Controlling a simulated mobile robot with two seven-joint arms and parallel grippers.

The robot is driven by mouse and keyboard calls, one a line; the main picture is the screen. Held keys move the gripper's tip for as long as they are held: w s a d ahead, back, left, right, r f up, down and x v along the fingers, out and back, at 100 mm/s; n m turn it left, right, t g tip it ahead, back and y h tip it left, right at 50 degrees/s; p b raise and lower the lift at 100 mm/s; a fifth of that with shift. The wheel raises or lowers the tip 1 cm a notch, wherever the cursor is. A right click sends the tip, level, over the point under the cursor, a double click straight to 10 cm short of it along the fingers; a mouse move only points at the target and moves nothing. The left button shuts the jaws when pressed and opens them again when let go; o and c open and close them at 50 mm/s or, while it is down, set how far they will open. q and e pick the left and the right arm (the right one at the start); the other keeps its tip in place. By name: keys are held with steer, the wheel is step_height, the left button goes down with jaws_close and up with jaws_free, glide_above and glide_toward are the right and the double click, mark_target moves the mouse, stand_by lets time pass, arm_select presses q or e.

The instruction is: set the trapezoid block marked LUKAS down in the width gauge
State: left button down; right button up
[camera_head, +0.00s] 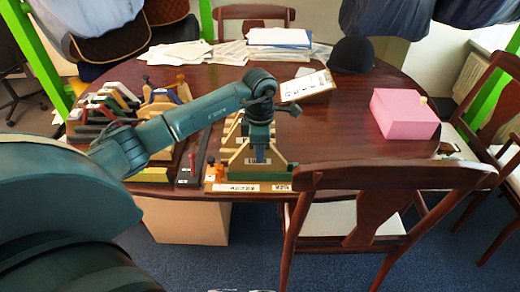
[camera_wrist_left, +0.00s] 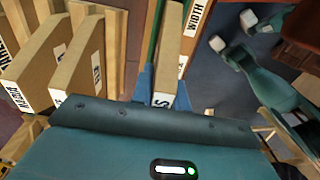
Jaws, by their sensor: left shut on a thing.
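In the left wrist view the block (camera_wrist_left: 171,40) runs between the two blue fingertips (camera_wrist_left: 164,90). A white label on it is partly covered, and I cannot read a name. The block is upright over the front part of the wooden width gauge (camera_head: 212,187), whose front carries white labels. A label reading WIDTH (camera_wrist_left: 195,20) shows close beside the block. I cannot tell whether the block touches the gauge floor. My right gripper is out of view.
More wooden pieces (camera_wrist_left: 82,55) stand just behind the held block. A rack of dark and coloured pieces (camera_head: 110,105) lies left. A tilted card (camera_head: 308,87), papers (camera_head: 190,52), a black hat (camera_head: 352,54) and a pink box (camera_head: 404,114) are farther back. A chair (camera_head: 390,178) stands at front right.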

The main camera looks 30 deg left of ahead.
arm_select(q)
steer(key=shift+f+b, duration=0.55)
steer(key=shift+f, duration=0.05)
stand_by(1.1)
steer(key=c, duration=0.9)
jaws_free()
steer(key=shift+r, duration=0.1)
steer(key=shift+r+p, duration=1.6)
steer(key=shift+r, duration=0.8)
